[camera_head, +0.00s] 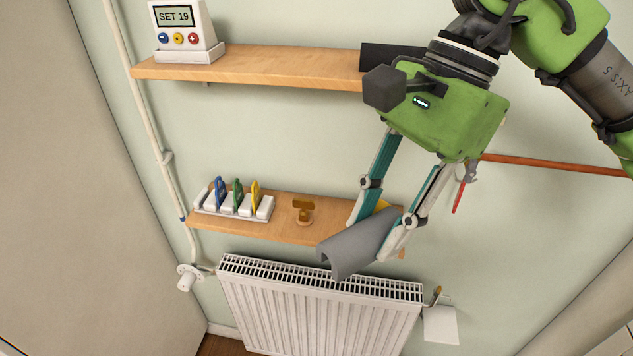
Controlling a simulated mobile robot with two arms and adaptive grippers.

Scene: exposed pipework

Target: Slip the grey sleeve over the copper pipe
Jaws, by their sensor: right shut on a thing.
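The grey sleeve (358,242) is a split, curved tube with an open end facing lower left. My right gripper (374,228) is shut on it and holds it tilted in front of the lower shelf's right end, above the radiator. The copper pipe (560,164) runs almost level along the wall on the right. Its left part is hidden behind my right gripper. The sleeve is apart from the visible part of the pipe, lower and to the left. My left gripper is not in view.
A wooden upper shelf (270,68) carries a display box (183,28). The lower shelf (285,226) holds a white rack (235,207) with coloured tools and a small brown object (303,210). A white radiator (310,310) is below.

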